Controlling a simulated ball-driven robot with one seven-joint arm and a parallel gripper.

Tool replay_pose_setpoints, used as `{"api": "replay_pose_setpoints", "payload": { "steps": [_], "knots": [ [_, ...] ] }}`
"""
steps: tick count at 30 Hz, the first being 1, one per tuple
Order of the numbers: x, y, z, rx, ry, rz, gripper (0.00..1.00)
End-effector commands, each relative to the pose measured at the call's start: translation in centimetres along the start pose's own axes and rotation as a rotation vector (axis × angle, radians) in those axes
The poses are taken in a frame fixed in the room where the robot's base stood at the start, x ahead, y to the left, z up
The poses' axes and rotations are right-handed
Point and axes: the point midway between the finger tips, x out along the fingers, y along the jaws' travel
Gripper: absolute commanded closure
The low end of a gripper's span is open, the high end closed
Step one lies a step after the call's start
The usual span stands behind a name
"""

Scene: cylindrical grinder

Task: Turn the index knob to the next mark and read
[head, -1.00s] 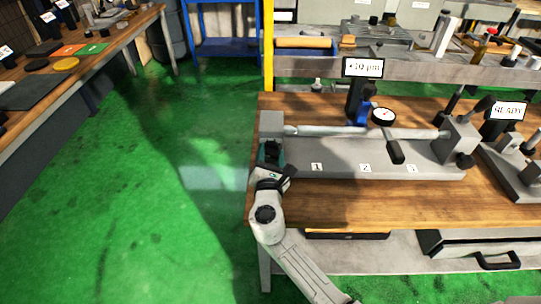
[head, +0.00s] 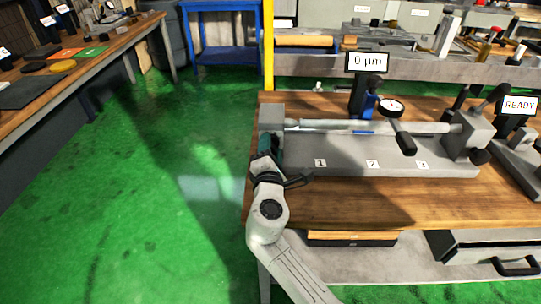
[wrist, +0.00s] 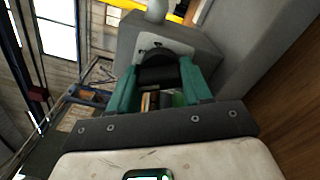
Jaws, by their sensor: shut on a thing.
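My gripper (head: 268,146) is at the left end of the grey bench fixture (head: 350,160). In the wrist view its teal fingers (wrist: 160,82) are shut on the dark index knob (wrist: 157,73), which sits on the grey headstock block (wrist: 125,40). In the head view my gripper hides the knob. The display (head: 367,61) above the fixture reads 0 µm. A round dial gauge (head: 390,107) stands by the long pale shaft (head: 350,126) held between the end blocks. The knob's marks cannot be made out.
Labels 1, 2 and 3 (head: 372,164) lie along the fixture's front. A second fixture with a READY display (head: 519,105) stands at right. The wooden bench (head: 350,205) has bare room in front. Open green floor (head: 170,200) lies left, before another workbench (head: 110,50).

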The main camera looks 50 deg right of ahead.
Motion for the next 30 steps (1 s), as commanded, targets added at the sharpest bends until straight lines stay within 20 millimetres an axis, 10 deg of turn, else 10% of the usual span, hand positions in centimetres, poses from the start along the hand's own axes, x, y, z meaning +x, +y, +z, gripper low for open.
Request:
{"api": "replay_pose_setpoints", "payload": {
  "steps": [23,24,30],
  "knots": [
    [-0.01,-0.16,0.01,0.110,-0.001,-0.004,0.82],
    [-0.01,-0.16,0.01,0.110,-0.001,-0.004,0.48],
    [0.00,-0.10,0.01,0.110,-0.001,-0.003,0.29]
  ]
}}
